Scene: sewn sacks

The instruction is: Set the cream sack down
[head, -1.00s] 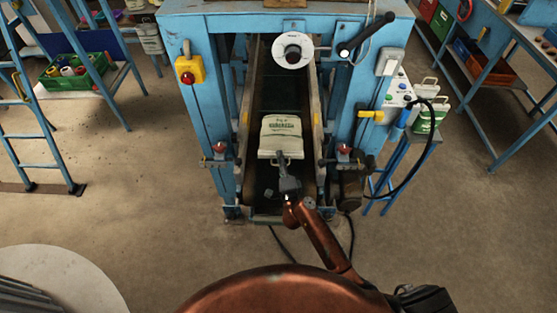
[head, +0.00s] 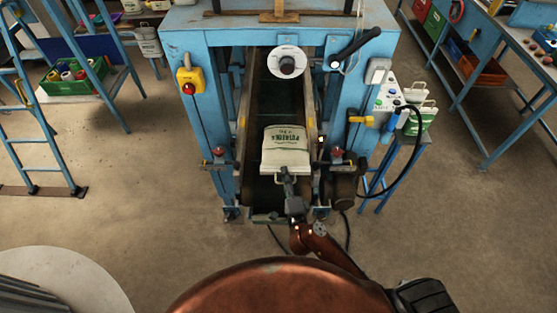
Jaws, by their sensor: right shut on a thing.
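The cream sack (head: 286,146) with green print is in the middle of the head view, over the dark belt (head: 272,105) of the blue machine (head: 215,65). My right gripper (head: 286,174) is shut on the sack's near edge. From this high angle I cannot tell whether the sack touches the belt or hangs just above it. The underside of the sack is hidden. My left gripper is not in view.
Blue posts flank the belt, with red knobs on brackets near the front. A small blue stand (head: 412,150) with white-and-green containers (head: 420,120) is at the right. A blue ladder (head: 32,110) stands at the left. The floor in front is open.

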